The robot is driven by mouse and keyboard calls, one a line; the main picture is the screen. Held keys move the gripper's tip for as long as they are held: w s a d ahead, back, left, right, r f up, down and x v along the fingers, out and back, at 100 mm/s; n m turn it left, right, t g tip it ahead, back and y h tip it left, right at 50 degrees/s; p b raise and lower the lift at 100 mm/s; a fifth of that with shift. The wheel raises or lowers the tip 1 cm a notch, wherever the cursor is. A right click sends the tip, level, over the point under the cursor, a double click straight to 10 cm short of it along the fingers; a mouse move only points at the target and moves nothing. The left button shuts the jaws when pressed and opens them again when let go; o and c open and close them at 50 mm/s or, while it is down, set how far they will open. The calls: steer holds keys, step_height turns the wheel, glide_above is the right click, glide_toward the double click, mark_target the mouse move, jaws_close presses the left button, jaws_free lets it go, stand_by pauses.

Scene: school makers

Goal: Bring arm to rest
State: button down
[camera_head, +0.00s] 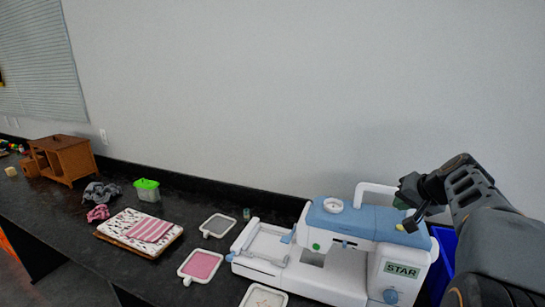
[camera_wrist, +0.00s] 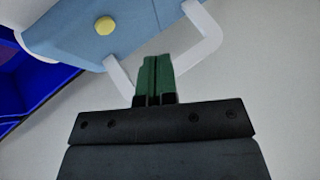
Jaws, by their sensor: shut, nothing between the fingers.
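My gripper (camera_head: 413,222) is at the end of my arm on the right of the head view, over the right end of the sewing machine (camera_head: 340,262). In the wrist view the green fingertips (camera_wrist: 154,78) are together with nothing between them. The machine is white with a blue top and a STAR label. Its white handle (camera_wrist: 207,40) shows beyond the fingers in the wrist view, beside the blue top with a yellow button (camera_wrist: 104,25). I cannot tell whether the fingers touch the machine.
A blue bin (camera_head: 443,250) stands right of the machine. On the dark counter (camera_head: 150,270) lie small framed pads (camera_head: 201,265), folded fabric (camera_head: 140,228), a green-lidded box (camera_head: 147,189) and a wooden cabinet (camera_head: 66,158). A grey wall (camera_head: 270,90) rises behind.

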steer(key=s+a+f+n+g, duration=0.1)
steer(key=s+a+f+n, duration=0.15)
steer(key=a, duration=0.45)
steer(key=s+a+f+n+g, duration=0.15)
steer(key=s+a+f, duration=0.25)
steer(key=a, duration=0.4)
steer(key=s+a+f+n+g+h, duration=0.1)
steer(key=s+a+f, duration=0.2)
steer(key=s+f, duration=0.1)
steer(key=s+a+f+n+g, duration=0.1)
steer(key=s+a+f, duration=0.2)
steer(key=s, duration=0.3)
steer(key=shift+s+a+f+n+h, duration=0.25)
steer(key=shift+s+f+n+h, duration=0.15)
steer(key=shift+f, duration=0.2)
steer(key=shift+w, duration=0.1)
